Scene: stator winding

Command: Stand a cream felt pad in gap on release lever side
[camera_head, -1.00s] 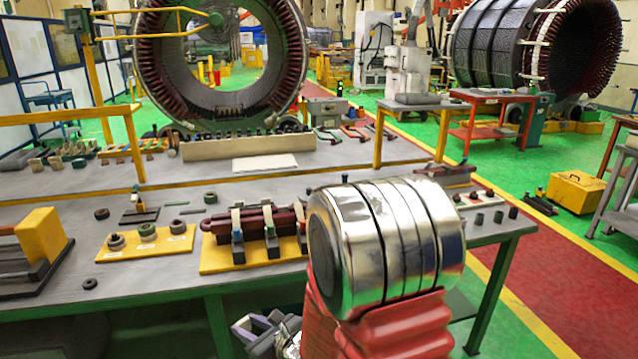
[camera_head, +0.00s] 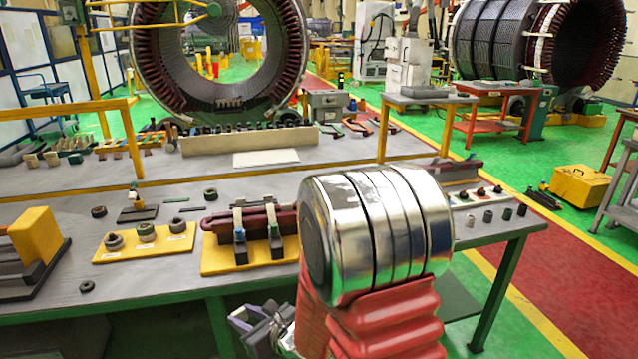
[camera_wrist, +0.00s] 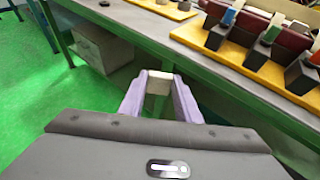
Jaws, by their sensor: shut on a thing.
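My gripper (camera_wrist: 159,80) has purple fingers shut on a small pale cream-grey block, which looks like a felt pad (camera_wrist: 157,86). It hangs in front of the bench's near edge, lower than the bench top. In the head view my gripper (camera_head: 262,328) is low in the picture, partly behind my arm, and the pad cannot be made out. The winding fixture, dark red bars in black clamps (camera_head: 275,240) on a yellow base (camera_head: 222,259), lies on the bench. Its right end is hidden by my arm. Coloured tabs top the clamps (camera_wrist: 262,48) in the wrist view. I cannot make out the release lever or the gap.
A yellow board with dark rings (camera_head: 146,240) lies left of the fixture. A yellow block on a dark stand (camera_head: 37,235) is at the far left. Small dark pieces (camera_head: 488,217) sit at the bench's right end. Below the bench is open floor with a pale box (camera_wrist: 100,48).

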